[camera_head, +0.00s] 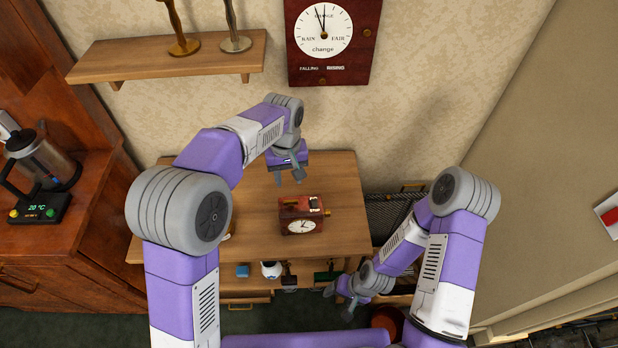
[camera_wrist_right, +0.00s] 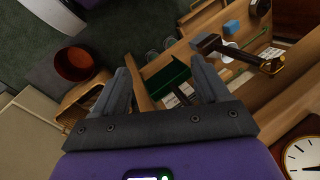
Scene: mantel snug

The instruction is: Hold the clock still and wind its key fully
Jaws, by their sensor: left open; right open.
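The clock (camera_head: 301,226) is a small dark red wooden box with a white dial, upright on the wooden table. Small brass-coloured parts show on its top and right side; I cannot tell for sure which is the key. Part of the clock's dial also shows at the lower right edge of the right wrist view (camera_wrist_right: 306,158). My left gripper (camera_head: 289,178) is open and empty, above the table just behind the clock. My right gripper (camera_head: 338,301) is open and empty, low in front of the table's front right side, apart from the clock; its fingers show in the right wrist view (camera_wrist_right: 163,80).
A wall shelf (camera_head: 165,58) and barometer (camera_head: 330,45) are behind.

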